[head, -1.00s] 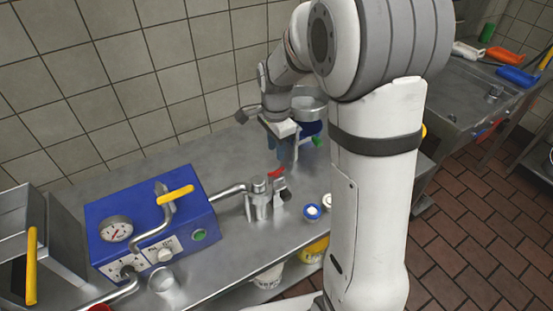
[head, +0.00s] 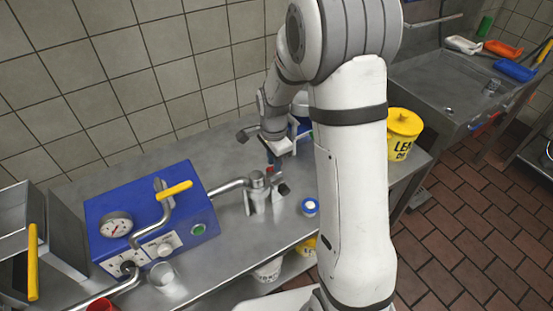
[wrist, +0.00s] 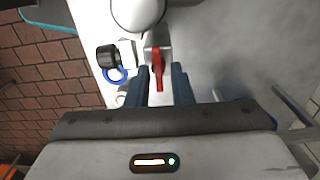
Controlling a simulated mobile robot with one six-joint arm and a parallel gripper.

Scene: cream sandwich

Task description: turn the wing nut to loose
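A red winged piece, which looks like the wing nut (wrist: 157,65), sits on a metal fitting (head: 257,198) at the end of the pipe from the blue machine. In the head view only a little red shows, under my gripper (head: 273,160). In the wrist view my gripper (wrist: 160,78) has its two blue fingers apart, one on each side of the red piece. A gap shows on both sides of it, so the gripper is open and not clamped on it. I cannot tell the fingers' exact height relative to the piece.
The blue machine (head: 120,225) with a gauge and yellow handle stands left on the metal counter (head: 235,240). A small blue-and-white cup (head: 310,206) stands right of the fitting. A yellow bucket (head: 402,135) is at the counter's right end. The tiled wall (head: 100,90) is behind.

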